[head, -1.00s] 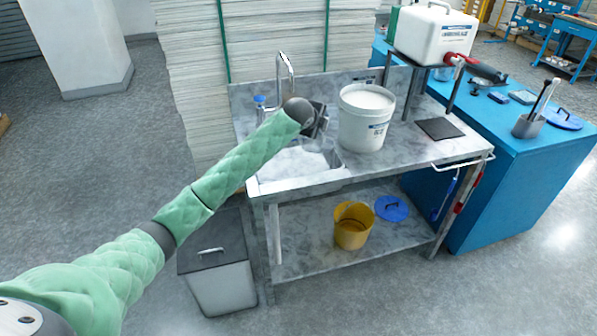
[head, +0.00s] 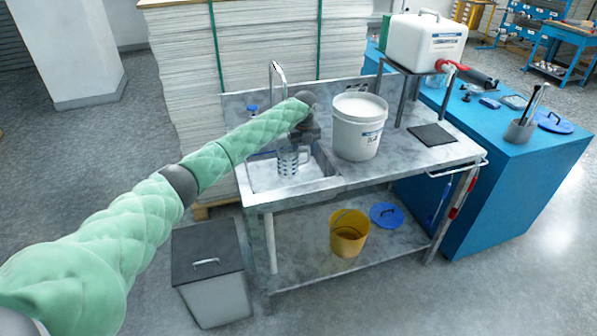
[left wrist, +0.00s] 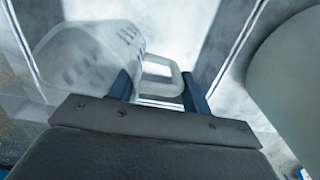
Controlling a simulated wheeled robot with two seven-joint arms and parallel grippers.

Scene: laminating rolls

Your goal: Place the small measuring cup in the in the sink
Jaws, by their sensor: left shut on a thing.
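The small measuring cup (head: 288,160) is clear with dark markings and hangs upright over the sink (head: 262,176) in the head view. In the left wrist view the cup (left wrist: 85,55) shows at the upper left, its handle (left wrist: 163,78) between the fingers. My left gripper (head: 305,145) is shut on the cup's handle; in the left wrist view its two dark fingertips (left wrist: 158,88) flank the handle. The cup's lower part is inside the sink's outline; I cannot tell whether it touches the bottom. My right gripper is not in view.
A white bucket (head: 358,128) stands on the counter right beside the sink, close to my left gripper. The tap (head: 276,80) rises behind the sink. A grey bin (head: 208,262) stands on the floor at left. A yellow bucket (head: 349,236) sits on the lower shelf.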

